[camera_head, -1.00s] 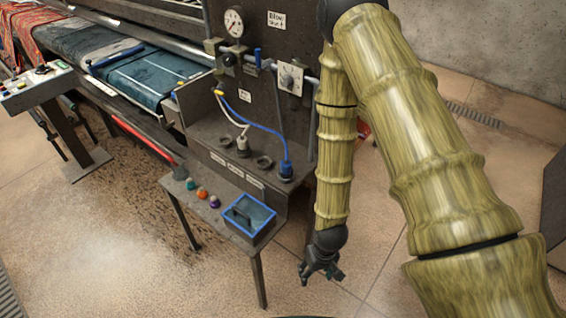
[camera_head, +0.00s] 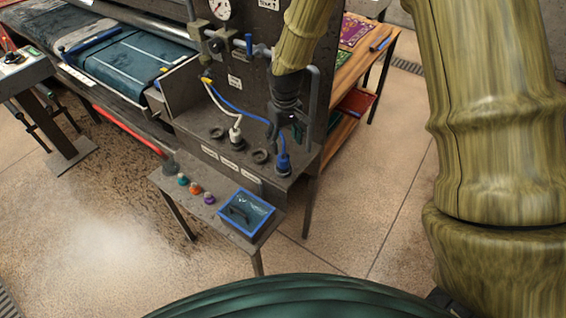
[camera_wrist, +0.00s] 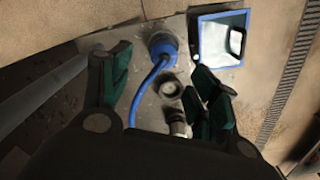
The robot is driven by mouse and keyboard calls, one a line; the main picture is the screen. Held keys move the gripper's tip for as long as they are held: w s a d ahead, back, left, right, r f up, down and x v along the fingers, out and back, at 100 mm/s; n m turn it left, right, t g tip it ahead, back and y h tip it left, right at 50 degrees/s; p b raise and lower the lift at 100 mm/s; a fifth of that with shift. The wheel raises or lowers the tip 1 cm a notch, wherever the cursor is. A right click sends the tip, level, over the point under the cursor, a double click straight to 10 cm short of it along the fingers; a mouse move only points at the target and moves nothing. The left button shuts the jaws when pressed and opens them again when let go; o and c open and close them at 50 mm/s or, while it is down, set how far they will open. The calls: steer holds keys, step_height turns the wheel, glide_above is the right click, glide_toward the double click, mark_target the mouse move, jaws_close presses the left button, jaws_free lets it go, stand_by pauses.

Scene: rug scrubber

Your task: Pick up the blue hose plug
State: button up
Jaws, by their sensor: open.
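The blue hose plug (camera_head: 283,161) stands upright at the right end of the machine's dark ledge, with a blue hose (camera_head: 240,109) running up and left from it. In the wrist view the blue plug (camera_wrist: 162,42) lies ahead between my spread fingers, nearer their tips, and the hose curves back toward my palm. My gripper (camera_head: 287,134) is open and empty, pointing down just above the plug. I cannot tell whether the fingers touch the plug or hose.
A white plug (camera_head: 235,136) on a white hose stands to the left on the same ledge, with empty round sockets (camera_head: 260,156) nearby. A blue-rimmed tray (camera_head: 246,213) is on the lower table in front. A grey vertical pipe (camera_head: 313,105) stands close right of my gripper.

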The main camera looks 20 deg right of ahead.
mark_target(283, 157)
steer(key=shift+f+p, duration=0.5)
steer(key=shift+f, duration=1.7)
steer(key=shift+s+a+f+p, duration=0.1)
steer(key=shift+a+f+p, duration=0.05)
steer(key=shift+f+p, duration=0.5)
steer(key=shift+a+f+p, duration=0.15)
steer(key=shift+f+p, duration=0.25)
steer(key=shift+f, duration=0.3)
steer(key=shift+f+p, duration=0.35)
steer(key=shift+f, duration=0.95)
steer(key=c, duration=1.2)
